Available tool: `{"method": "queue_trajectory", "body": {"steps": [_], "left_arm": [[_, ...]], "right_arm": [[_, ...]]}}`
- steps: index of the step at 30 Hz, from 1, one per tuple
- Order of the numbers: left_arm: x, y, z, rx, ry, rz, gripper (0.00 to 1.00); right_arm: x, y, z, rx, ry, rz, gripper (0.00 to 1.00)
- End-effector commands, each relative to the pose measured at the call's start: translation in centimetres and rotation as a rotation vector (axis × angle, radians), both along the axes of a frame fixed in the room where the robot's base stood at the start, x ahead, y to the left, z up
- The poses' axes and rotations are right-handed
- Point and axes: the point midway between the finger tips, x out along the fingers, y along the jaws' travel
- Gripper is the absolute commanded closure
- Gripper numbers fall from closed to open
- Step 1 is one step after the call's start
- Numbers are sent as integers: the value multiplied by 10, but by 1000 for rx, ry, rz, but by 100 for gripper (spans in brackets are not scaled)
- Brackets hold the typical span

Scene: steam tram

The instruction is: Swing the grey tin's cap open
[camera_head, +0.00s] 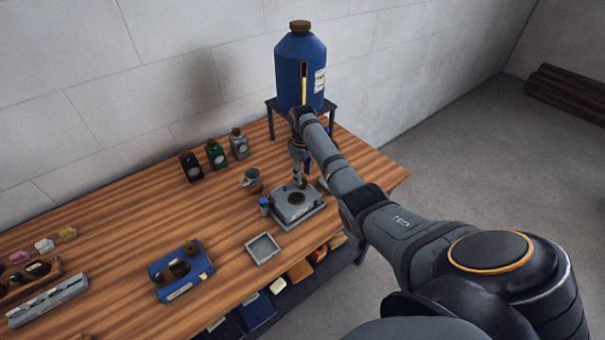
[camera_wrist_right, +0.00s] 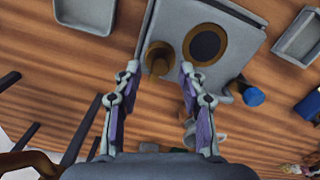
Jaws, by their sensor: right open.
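The grey tin (camera_head: 307,211) is a flat, squarish box lying on the wooden table; part of it shows at the top of the right wrist view (camera_wrist_right: 238,22). Its top has a dark round disc with a tan rim (camera_wrist_right: 205,45) and, beside it, a brown round knob (camera_wrist_right: 157,56). I cannot tell which part is the cap or whether it stands open. My right gripper (camera_head: 299,180) points down over the tin. In the right wrist view its open fingers (camera_wrist_right: 160,68) are either side of the knob, with no clear contact. My left gripper is out of view.
A small blue-capped bottle (camera_head: 264,205) and a grey mug (camera_head: 252,180) stand close to the tin. A grey tray (camera_head: 263,249) and blue tin (camera_head: 168,286) lie nearer. A large blue bottle (camera_head: 291,66) stands behind on a dark stand. Small bottles (camera_head: 216,155) line the back.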

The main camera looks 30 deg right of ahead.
Motion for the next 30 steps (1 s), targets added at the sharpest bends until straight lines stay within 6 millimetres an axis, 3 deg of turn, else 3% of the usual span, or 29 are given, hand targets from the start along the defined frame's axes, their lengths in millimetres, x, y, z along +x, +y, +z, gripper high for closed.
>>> {"method": "queue_trajectory", "body": {"steps": [5, 13, 22, 30], "left_arm": [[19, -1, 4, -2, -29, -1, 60], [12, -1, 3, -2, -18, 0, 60], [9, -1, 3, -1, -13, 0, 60], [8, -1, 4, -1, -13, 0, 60]], "right_arm": [[0, 0, -16, 0, 0, 1, 58], [0, 0, -18, -1, -1, 1, 58], [0, 0, -17, -1, -1, 0, 99], [0, 0, -17, -1, -1, -8, 100]]}}
